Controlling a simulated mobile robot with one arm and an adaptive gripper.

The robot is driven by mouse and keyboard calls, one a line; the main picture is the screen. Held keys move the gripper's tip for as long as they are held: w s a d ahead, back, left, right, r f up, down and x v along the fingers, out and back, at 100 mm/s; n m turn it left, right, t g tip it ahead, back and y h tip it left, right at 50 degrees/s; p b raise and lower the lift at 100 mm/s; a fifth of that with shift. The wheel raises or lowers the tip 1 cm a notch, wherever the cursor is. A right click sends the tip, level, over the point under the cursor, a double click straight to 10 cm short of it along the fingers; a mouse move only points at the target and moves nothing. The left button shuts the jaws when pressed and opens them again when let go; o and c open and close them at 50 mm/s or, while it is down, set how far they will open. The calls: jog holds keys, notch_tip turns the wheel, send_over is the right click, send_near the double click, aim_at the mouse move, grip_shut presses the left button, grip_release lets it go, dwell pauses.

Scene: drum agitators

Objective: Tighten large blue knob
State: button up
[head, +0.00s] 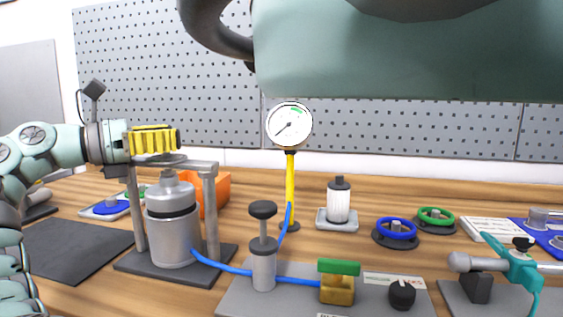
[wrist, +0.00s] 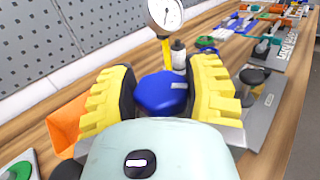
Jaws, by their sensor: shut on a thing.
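The large blue knob (wrist: 160,95) sits between the two yellow ribbed finger pads of my gripper (wrist: 163,75) in the wrist view. The pads press on it from both sides, so my gripper is shut on it. In the head view my gripper (head: 153,140) is at the left, level with the top crossbar of a metal frame (head: 210,215). It is above a silver canister (head: 172,225) in that frame. The knob is hidden behind the yellow pads there. A paler mark shows on the knob's right side in the wrist view.
A pressure gauge (head: 289,125) on a yellow stem stands right of the frame. An orange bin (head: 217,193) is behind the frame. A black-topped pump (head: 263,250) with blue hose and a green-handled valve (head: 338,280) stand in front. Blue (head: 396,231) and green handwheels (head: 436,217) lie farther right.

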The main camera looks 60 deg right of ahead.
jog(key=shift+w+a+f, duration=0.1)
jog(key=shift+w+f, duration=0.05)
jog(key=shift+w, duration=0.1)
jog(key=o, duration=1)
jog(key=shift+a, duration=0.1)
jog(key=shift+o, duration=1)
jog(key=shift+s, duration=0.1)
jog(key=shift+r, duration=0.2)
notch_tip(320, 180, up, 10)
jog(key=shift+f, duration=0.1)
